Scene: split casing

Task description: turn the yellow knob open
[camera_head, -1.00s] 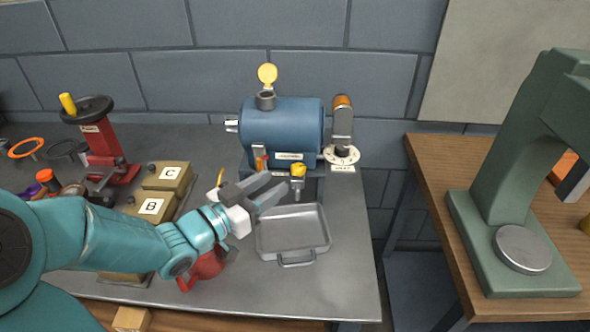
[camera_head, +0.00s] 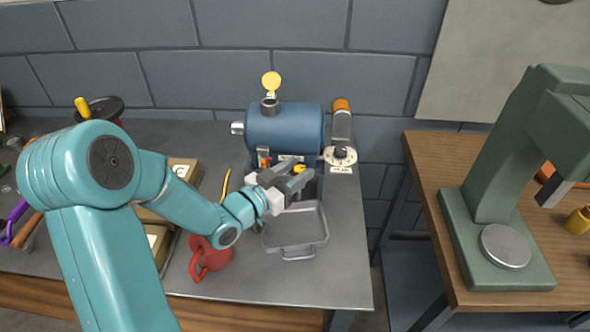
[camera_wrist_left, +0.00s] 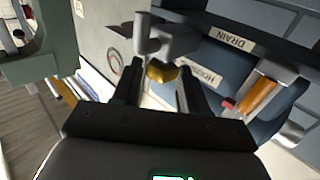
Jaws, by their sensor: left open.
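The yellow knob (camera_head: 299,169) sits low on the front of the blue drum-shaped housing (camera_head: 287,130), mostly behind my left gripper. In the left wrist view the yellow knob (camera_wrist_left: 163,72) hangs on a grey fitting near a DRAIN label. My left gripper (camera_head: 302,178) is open, its fingers reaching toward the knob. In the wrist view the fingers of the left gripper (camera_wrist_left: 159,78) stand on either side of the knob; I cannot tell whether they touch it. My right gripper is not in view.
A grey tray (camera_head: 325,238) lies below the housing's front. An orange-handled lever (camera_head: 264,157) is left of the knob; a dial (camera_head: 341,155) is right. A red jug (camera_head: 208,260) stands under my arm. A green machine (camera_head: 500,190) occupies the right bench.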

